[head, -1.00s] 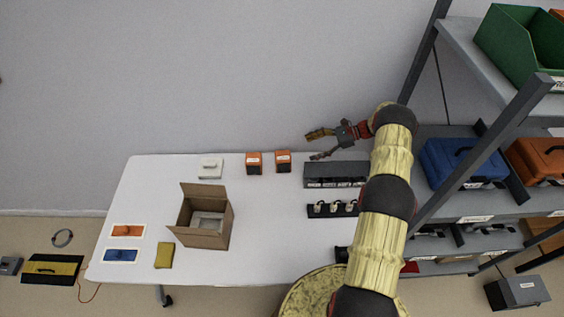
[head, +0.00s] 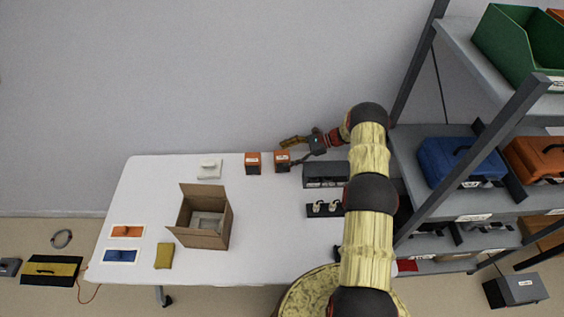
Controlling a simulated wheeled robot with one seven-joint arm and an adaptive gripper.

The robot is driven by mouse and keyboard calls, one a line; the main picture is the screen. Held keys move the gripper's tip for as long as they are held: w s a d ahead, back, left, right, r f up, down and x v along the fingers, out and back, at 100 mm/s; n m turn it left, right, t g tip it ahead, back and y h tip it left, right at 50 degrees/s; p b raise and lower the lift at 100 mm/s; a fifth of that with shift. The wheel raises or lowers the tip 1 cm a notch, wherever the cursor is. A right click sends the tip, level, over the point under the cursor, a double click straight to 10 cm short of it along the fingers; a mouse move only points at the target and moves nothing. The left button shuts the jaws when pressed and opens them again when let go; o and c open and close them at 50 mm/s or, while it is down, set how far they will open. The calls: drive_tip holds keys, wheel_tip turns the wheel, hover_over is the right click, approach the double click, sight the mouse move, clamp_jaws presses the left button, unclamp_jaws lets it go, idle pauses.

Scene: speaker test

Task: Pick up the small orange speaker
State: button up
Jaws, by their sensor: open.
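Two small orange speakers with dark fronts stand side by side at the back of the white table (head: 135,195). The left orange speaker (head: 253,163) stands a little apart from the right orange speaker (head: 282,162). They look nearly the same size. My gripper (head: 287,152) is open and points left. Its fingers are at the right orange speaker in the picture, one finger above its top and the other near its right side. I cannot tell whether they touch it. Nothing is seen held.
An open cardboard box (head: 202,235) stands mid-table. A dark grey device (head: 326,174) and a black strip with white plugs (head: 324,209) lie under my arm. A white object (head: 209,168) is at the back. A shelf rack (head: 485,205) stands at right.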

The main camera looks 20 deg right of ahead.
drive_tip(key=shift+c, duration=0.2)
drive_tip(key=c, duration=1.9)
clamp_jaws()
